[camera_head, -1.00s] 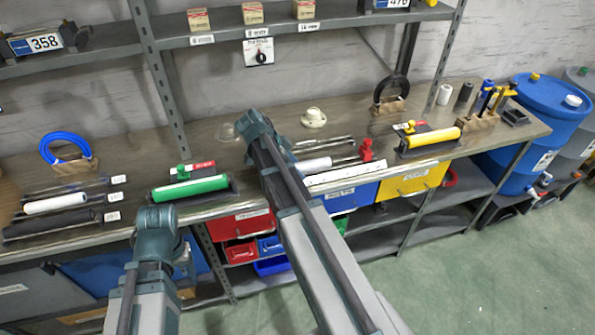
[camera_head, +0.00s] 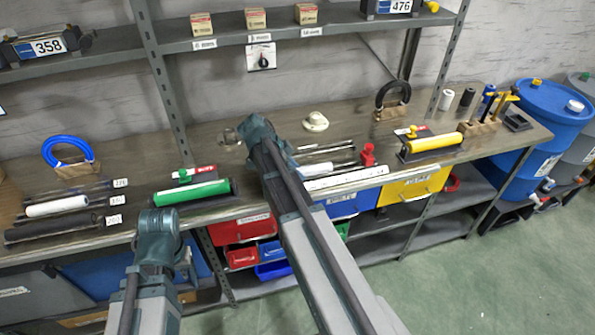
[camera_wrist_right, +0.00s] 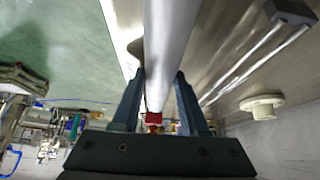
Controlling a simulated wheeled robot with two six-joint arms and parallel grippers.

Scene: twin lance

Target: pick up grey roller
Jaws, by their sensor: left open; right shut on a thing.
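The grey roller (camera_head: 320,169), very pale, lies on the bench beside a red knob (camera_head: 367,153), its left end hidden behind my right arm. In the right wrist view the roller (camera_wrist_right: 170,35) runs lengthwise between the fingers of my right gripper (camera_wrist_right: 160,76), which is shut on it. The red piece (camera_wrist_right: 153,118) shows beyond the fingers. In the head view my right arm hides this gripper. My left gripper (camera_head: 185,263) is open and empty, low at the left in front of the bench. Only a small part of it shows, so its fingers are not clear.
A green roller (camera_head: 192,192) stands left of my right arm, a yellow one (camera_head: 436,142) to the right. A white roller (camera_head: 57,206) and a black roller (camera_head: 50,229) lie far left. A pale flanged piece (camera_head: 315,121) sits behind the grey roller. Shelves rise behind.

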